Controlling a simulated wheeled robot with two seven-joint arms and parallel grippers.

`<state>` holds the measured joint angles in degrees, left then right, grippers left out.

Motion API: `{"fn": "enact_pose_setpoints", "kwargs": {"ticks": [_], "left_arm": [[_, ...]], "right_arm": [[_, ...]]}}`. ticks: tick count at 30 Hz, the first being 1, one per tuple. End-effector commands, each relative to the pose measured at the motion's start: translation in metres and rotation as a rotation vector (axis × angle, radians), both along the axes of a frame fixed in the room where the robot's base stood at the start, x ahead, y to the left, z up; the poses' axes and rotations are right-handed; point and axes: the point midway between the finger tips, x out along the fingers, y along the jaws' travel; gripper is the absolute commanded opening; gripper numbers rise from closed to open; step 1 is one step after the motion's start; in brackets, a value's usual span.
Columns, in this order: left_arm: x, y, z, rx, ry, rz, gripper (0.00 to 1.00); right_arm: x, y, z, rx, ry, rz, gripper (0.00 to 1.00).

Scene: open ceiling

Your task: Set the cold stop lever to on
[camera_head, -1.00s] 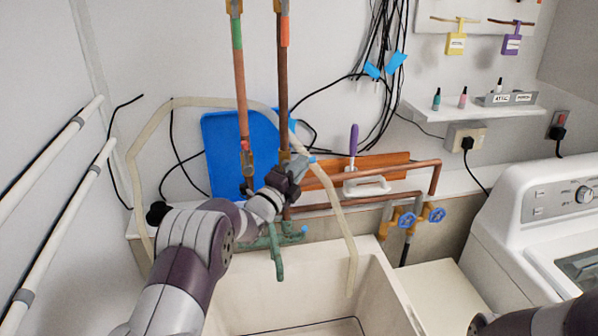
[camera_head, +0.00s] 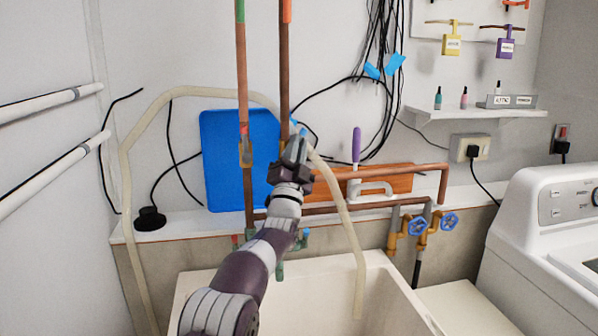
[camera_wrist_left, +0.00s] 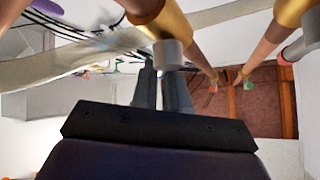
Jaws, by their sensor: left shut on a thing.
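My left gripper (camera_head: 298,143) is up at the right-hand copper pipe (camera_head: 284,60) on the back wall. Its jaws are shut on a small lever, whose blue end (camera_head: 303,131) shows just above the fingertips. Most of the lever and its valve is hidden behind the gripper. In the left wrist view the two fingers (camera_wrist_left: 163,88) are close together below a grey cylindrical part (camera_wrist_left: 168,54) and a brass fitting (camera_wrist_left: 172,22). The left-hand copper pipe (camera_head: 242,75) carries another valve (camera_head: 245,152). My right gripper is not in view.
A pale hose (camera_head: 345,215) arches around the pipes into the sink (camera_head: 345,275). A blue board (camera_head: 222,165) leans behind. Two blue-wheeled taps (camera_head: 418,225) are to the right, beside a white washer (camera_head: 545,235). Black cables (camera_head: 380,60) hang above.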

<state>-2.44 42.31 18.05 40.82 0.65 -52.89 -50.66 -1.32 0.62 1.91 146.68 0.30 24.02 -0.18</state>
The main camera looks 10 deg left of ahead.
Motion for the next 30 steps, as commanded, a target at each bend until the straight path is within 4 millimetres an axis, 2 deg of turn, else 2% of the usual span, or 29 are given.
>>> {"fn": "enact_pose_setpoints", "kwargs": {"ticks": [1,5,15,30], "left_arm": [[0.001,0.0,-0.005,-0.038,-0.013,-0.002,0.0],[0.0,0.002,-0.001,-0.145,-0.056,-0.001,0.0],[-0.002,0.008,0.006,-0.358,-0.144,0.001,0.0],[-0.004,0.012,0.005,-0.462,-0.188,0.001,0.0]], "right_arm": [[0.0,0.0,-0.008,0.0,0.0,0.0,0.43],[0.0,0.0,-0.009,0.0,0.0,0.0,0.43],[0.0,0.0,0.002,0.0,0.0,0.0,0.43],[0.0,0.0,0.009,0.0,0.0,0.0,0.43]]}}
